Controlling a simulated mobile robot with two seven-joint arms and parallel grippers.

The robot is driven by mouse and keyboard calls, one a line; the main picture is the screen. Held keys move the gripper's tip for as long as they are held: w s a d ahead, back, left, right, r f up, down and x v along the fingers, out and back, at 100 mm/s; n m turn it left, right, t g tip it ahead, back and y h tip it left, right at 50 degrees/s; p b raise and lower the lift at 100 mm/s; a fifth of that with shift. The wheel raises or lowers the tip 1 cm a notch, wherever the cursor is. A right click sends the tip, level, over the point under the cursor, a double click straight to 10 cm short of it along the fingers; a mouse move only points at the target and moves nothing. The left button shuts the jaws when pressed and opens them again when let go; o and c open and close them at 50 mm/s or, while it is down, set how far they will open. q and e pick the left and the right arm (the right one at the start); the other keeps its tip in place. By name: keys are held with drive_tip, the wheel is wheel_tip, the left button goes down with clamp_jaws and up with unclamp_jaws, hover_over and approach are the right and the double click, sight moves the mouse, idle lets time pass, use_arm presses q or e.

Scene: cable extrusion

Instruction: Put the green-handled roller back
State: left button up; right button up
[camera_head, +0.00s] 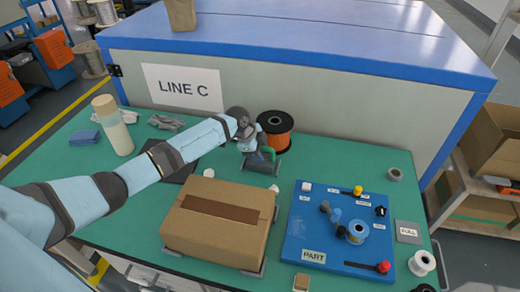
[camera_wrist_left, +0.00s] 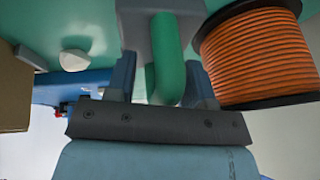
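The green-handled roller (camera_head: 269,153) stands at the back of the green table, beside the orange cable spool (camera_head: 275,130). My left gripper (camera_head: 258,158) is at it, partly hiding it in the head view. In the left wrist view the roller's green handle (camera_wrist_left: 166,62) lies between the two fingers of my left gripper (camera_wrist_left: 160,85). A gap shows between the handle and the left finger; the right finger is close beside it. A grey part (camera_wrist_left: 150,25) shows at the handle's far end. My right gripper is not in view.
A cardboard box (camera_head: 218,222) stands in front of the gripper. A blue board (camera_head: 310,235) with small parts lies to the right. A blue-edged cabinet (camera_head: 290,85) marked LINE C closes off the table's back.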

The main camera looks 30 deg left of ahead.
use_arm(q)
drive_tip(key=shift+r, duration=0.55)
drive_tip(key=v, duration=1.2)
drive_tip(key=shift+r+p, duration=0.3)
drive_tip(key=shift+p, duration=0.1)
